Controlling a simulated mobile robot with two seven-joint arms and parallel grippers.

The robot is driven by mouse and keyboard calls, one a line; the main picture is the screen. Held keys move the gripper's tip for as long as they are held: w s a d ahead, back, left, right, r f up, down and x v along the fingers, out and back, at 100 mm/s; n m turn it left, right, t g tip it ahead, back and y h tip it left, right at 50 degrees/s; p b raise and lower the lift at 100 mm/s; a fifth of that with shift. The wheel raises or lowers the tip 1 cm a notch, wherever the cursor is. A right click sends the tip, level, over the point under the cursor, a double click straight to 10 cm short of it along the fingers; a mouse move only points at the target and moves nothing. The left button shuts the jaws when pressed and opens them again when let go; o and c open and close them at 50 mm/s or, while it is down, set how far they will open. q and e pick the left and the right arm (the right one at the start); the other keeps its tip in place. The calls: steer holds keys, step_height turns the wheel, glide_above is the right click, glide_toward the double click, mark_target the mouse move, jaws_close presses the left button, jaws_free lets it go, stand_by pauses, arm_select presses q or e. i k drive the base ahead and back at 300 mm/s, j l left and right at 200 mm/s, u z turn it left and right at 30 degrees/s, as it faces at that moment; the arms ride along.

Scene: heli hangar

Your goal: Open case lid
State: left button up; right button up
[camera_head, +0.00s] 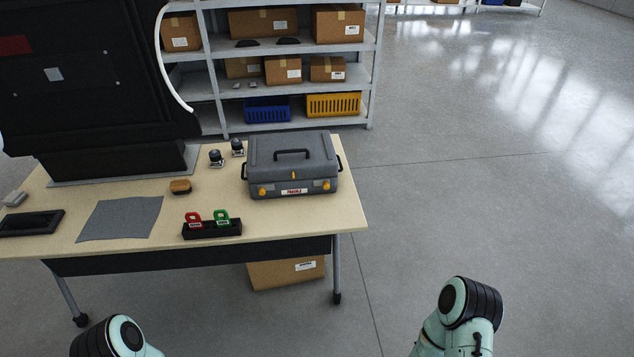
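A grey case (292,165) sits on the right part of the wooden table, with its lid down. Its lid (291,150) has a black handle on top, and orange latches and a red-and-white label show on the front. Black handles stick out at the case's sides. Parts of both my arms show at the bottom edge, well short of the table. Neither of my grippers is in view.
The table (280,222) also holds a small black holder (212,230) with red and green tags, a grey cloth (120,218), a brush (180,186), a black tray (30,223) and a large black unit (90,80). Shelves stand behind. Floor at right is clear.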

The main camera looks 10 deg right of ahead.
mark_target(295, 156)
steer(key=i+l, duration=0.75)
steer(key=l, duration=0.15)
